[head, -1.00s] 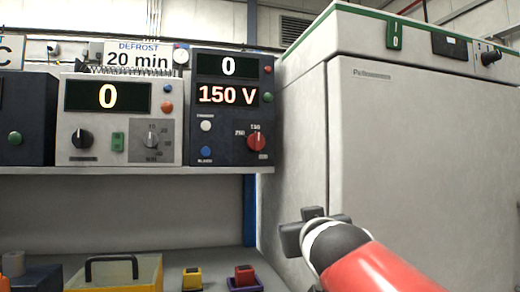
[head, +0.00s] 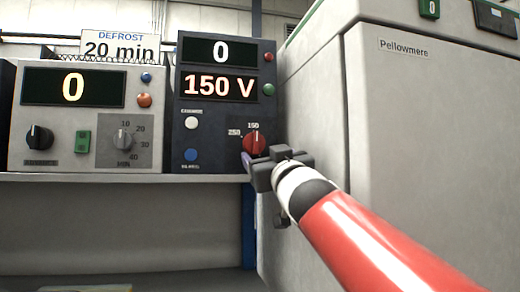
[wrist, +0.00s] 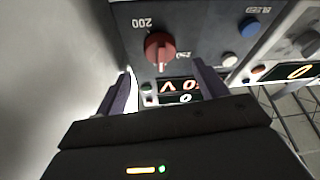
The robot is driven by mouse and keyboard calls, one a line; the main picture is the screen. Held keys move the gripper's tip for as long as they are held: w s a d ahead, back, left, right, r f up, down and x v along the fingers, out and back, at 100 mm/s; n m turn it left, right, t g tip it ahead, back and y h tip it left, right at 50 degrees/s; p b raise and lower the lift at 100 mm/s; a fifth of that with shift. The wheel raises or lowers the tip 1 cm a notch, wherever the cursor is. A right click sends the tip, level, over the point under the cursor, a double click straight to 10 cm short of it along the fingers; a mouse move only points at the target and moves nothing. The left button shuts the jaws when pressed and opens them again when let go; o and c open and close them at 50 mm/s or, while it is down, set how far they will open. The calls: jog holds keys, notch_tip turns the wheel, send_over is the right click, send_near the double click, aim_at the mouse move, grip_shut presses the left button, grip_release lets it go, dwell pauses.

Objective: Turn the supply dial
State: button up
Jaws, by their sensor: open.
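The red dial (head: 254,142) is on the lower right of a dark panel (head: 186,110) whose displays read 0 and 150 V. Labels 150 and 250 show near the dial in the head view. In the wrist view the red dial (wrist: 159,47) appears upside down with a label 200 beside it, its pale pointer mark toward the displays. My gripper (head: 251,163) is just below and in front of the dial in the head view, partly overlapping the panel edge. In the wrist view its fingers (wrist: 164,87) are spread, empty, with the dial beyond them, not between them.
A pale unit (head: 88,120) with a black knob, green switch and grey timer dial stands left on the same shelf (head: 100,178). A white button (head: 191,123) and blue button (head: 190,155) are left of the red dial. A large pale cabinet (head: 430,130) stands close on the right.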

aim_at(256, 146)
jog(key=shift+p+x, duration=0.55)
jog(key=shift+x, duration=3.05)
jog(key=shift+c, duration=0.3)
jog(key=c, duration=0.9)
jog(key=m+b, duration=0.1)
jog(key=b, duration=0.1)
jog(key=m+h+b, duration=0.1)
jog(key=b, duration=0.1)
jog(key=shift+a+f+m+t, duration=0.15)
jog(key=shift+f+m+t, duration=0.15)
jog(key=m+h+b, duration=0.2)
jog(key=m, duration=0.1)
jog(key=shift+a+r, duration=0.1)
jog(key=shift+r+m+h+b, duration=0.2)
jog(key=shift+m+h+b, duration=0.2)
jog(key=shift+m+h, duration=0.75)
jog(key=shift+m+y, duration=0.35)
